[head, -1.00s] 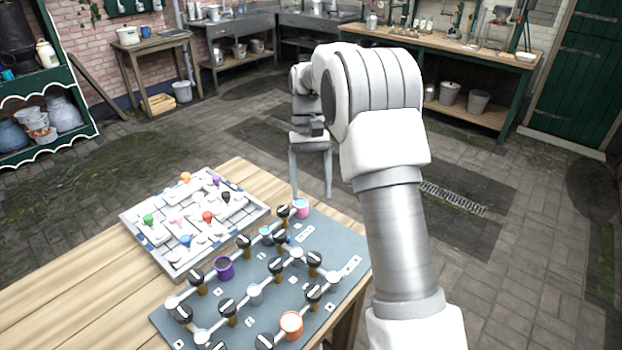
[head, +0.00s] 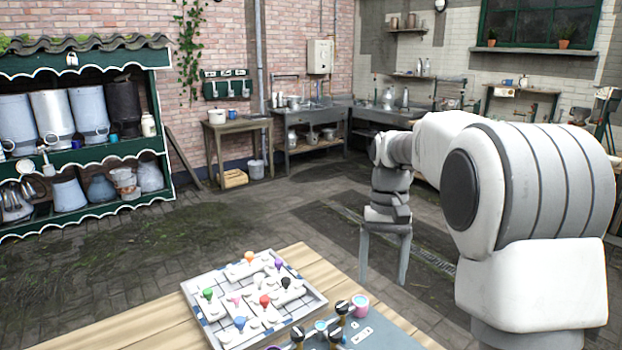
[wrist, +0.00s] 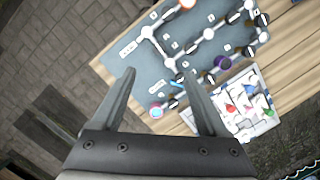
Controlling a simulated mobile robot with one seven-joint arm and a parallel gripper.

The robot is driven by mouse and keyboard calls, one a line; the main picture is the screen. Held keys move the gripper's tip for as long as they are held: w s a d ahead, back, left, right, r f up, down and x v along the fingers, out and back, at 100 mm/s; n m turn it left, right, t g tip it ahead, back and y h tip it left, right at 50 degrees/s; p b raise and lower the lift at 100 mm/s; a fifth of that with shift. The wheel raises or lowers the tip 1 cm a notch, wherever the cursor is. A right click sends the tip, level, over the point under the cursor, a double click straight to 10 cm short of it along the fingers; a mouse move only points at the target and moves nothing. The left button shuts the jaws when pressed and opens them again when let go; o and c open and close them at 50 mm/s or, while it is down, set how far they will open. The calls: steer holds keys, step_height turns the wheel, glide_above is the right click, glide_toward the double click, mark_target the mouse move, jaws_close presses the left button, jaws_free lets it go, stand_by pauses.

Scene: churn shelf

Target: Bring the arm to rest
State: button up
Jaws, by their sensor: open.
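My gripper (head: 386,262) hangs fingers-down at the end of my arm, beyond the far right corner of the wooden table (head: 108,338). Its two fingers are apart with nothing between them. It also shows in the wrist view (wrist: 160,95), open and empty. My arm comes in from the right of the head view and bends down at the wrist. In the wrist view the fingers overlap the picture of the grey board (wrist: 190,25), but the head view shows them off to its side.
A white tray (head: 203,323) with coloured knobs stands on the table, beside the grey board with several valves and cups. A green shelf (head: 88,156) with churns stands at the left. A small wooden table (head: 238,122) and metal benches line the back wall. The stone floor between is clear.

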steer(key=s+r+t, duration=0.2)
steer(key=s+r, duration=0.1)
steer(key=s, duration=0.3)
steer(key=s+r+t, duration=0.2)
steer(key=s+r, duration=0.2)
steer(key=s, duration=0.3)
steer(key=s+f+n+t, duration=0.1)
steer(key=s+f+t, duration=0.2)
steer(key=s, duration=0.7)
steer(key=shift+a+f+t, duration=0.15)
steer(key=shift+a+t, duration=0.2)
steer(key=shift+t, duration=0.15)
stand_by(0.7)
